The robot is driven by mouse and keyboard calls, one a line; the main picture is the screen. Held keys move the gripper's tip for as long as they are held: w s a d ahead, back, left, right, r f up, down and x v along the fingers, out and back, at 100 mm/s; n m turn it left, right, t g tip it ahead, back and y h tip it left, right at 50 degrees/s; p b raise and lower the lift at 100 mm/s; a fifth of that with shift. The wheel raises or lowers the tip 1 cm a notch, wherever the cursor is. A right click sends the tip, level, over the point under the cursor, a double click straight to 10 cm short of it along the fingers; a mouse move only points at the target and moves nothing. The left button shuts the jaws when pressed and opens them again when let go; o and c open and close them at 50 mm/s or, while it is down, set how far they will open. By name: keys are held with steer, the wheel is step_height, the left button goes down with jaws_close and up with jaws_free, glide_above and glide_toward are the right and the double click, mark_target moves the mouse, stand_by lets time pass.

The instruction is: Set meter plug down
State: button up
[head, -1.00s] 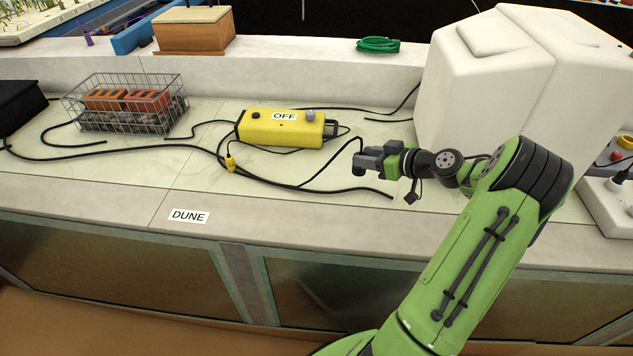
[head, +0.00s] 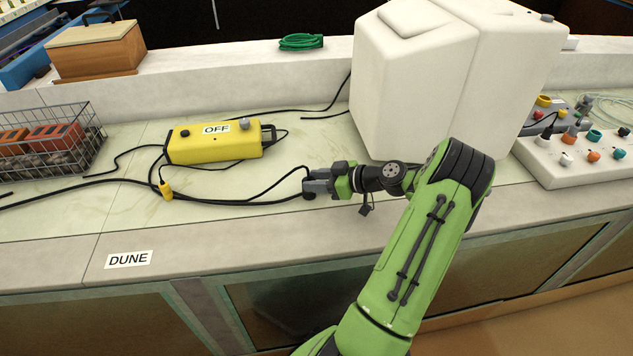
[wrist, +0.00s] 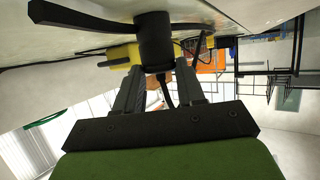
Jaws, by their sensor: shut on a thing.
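My gripper (head: 310,185) is shut on the meter plug, a short dark cylinder (wrist: 155,40) seen between the two fingers in the wrist view. In the head view the plug is a small dark shape (head: 308,196) at the fingertips, mostly hidden by them. A black cable runs from it to the left. The gripper is low over the pale bench top (head: 270,225), right of the yellow box (head: 213,145) labelled OFF. I cannot tell whether the plug touches the bench.
A large white housing (head: 420,85) stands just behind my arm. Black cables (head: 110,181) lie across the bench to the left, near a wire basket (head: 75,160) of orange blocks. A white panel with coloured sockets (head: 570,155) is at right. The front ledge bears a DUNE label (head: 129,259).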

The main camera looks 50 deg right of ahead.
steer(key=o, duration=1.1)
steer(key=shift+f, duration=0.1)
